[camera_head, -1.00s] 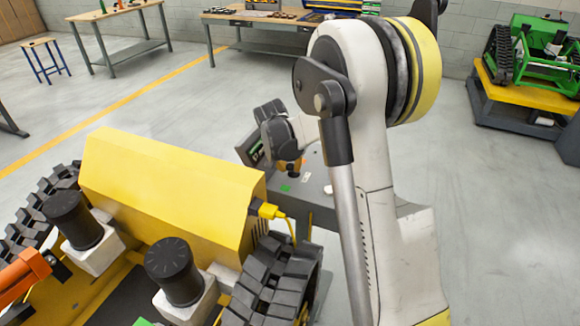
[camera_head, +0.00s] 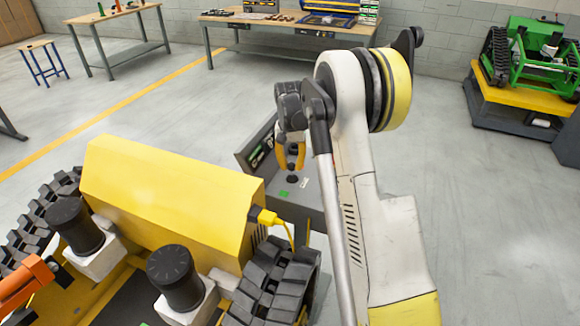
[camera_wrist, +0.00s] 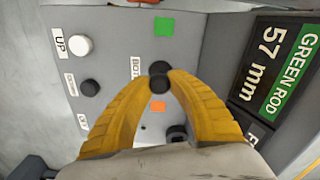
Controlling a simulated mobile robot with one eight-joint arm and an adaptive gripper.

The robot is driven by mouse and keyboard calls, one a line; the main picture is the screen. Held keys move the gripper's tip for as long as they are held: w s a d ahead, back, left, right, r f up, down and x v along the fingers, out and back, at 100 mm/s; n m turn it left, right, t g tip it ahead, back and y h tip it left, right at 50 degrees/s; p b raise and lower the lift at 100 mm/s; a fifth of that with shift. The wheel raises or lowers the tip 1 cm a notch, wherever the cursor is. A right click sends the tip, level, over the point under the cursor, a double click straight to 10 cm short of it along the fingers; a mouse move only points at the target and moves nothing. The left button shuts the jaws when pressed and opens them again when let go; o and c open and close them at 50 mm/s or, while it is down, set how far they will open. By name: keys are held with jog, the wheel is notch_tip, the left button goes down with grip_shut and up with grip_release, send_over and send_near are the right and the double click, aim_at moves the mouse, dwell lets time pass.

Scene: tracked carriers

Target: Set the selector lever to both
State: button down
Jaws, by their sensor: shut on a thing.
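My gripper (camera_wrist: 160,78) has two yellow fingers, which close on the black knob of the selector lever (camera_wrist: 159,69) in the wrist view. The knob sits beside the BOTH label (camera_wrist: 136,76), between a green square (camera_wrist: 163,27) and an orange square (camera_wrist: 157,106). In the head view my gripper (camera_head: 291,160) points down over the grey console (camera_head: 318,200). The lever's lower part is mostly hidden by the fingers, so its exact tilt cannot be told.
A white button (camera_wrist: 80,46) marked UP and a black button (camera_wrist: 89,88) lie left on the panel. A display (camera_wrist: 275,75) reads GREEN ROD 57 mm. A yellow tracked carrier (camera_head: 160,195) stands left of the console. Open floor lies to the right.

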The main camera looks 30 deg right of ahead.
jog(key=shift+w+d+g+y, duration=0.25)
jog(key=shift+d+g+y, duration=0.15)
jog(key=shift+y, duration=0.1)
jog(key=c, duration=1.2)
grip_release()
jog(key=shift+r, duration=0.1)
jog(key=r, duration=0.8)
jog(key=w+r, duration=0.1)
jog(key=r, duration=0.2)
jog(key=shift+d+r, duration=0.35)
jog(key=shift+r, duration=0.05)
